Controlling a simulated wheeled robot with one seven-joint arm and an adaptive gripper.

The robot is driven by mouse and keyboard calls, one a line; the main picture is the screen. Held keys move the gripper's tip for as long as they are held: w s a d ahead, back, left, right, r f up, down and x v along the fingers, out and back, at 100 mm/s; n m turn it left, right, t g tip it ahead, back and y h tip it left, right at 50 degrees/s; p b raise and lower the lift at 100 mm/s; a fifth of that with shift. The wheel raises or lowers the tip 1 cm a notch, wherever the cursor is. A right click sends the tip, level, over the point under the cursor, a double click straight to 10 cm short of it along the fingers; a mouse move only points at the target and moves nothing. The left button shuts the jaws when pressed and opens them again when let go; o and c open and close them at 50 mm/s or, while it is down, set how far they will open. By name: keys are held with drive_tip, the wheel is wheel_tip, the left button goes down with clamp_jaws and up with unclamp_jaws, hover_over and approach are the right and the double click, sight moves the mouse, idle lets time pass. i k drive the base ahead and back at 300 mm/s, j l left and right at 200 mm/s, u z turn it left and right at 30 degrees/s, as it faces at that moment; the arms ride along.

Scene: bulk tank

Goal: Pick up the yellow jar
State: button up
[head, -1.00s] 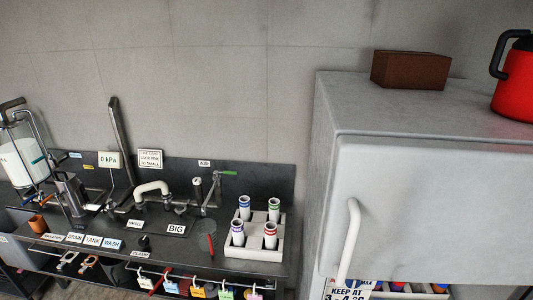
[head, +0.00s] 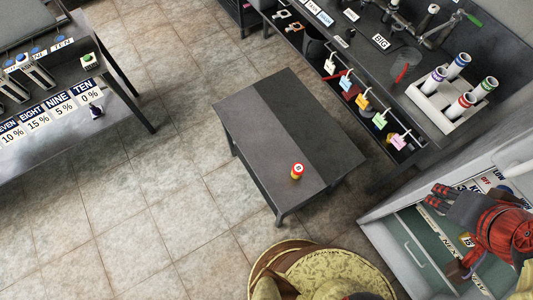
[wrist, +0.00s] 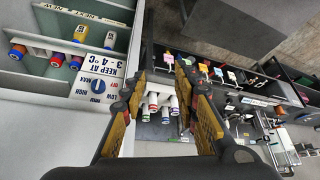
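My gripper (head: 432,198) is at the lower right of the head view, in front of the open fridge, well away from the low table. In the wrist view my gripper (wrist: 168,100) has its two yellow-padded fingers wide apart, with nothing held between them.
The low table (head: 260,125) stands on open tiled floor. The fridge (head: 385,240) holds labelled shelves and a dial. The bench at the upper right carries a white rack (head: 450,115) of several bottles. A labelled dark table (head: 120,75) stands at left.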

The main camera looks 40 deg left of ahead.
sight(298, 169)
drive_tip(key=j+u, duration=0.1)
drive_tip(key=u, duration=1.15)
drive_tip(key=k+j+z, duration=0.25)
drive_tip(key=j+z, duration=0.2)
drive_tip(key=k+j+z, duration=0.3)
drive_tip(key=z, duration=0.15)
drive_tip(key=k+j+z, duration=0.4)
drive_tip(key=i, duration=0.05)
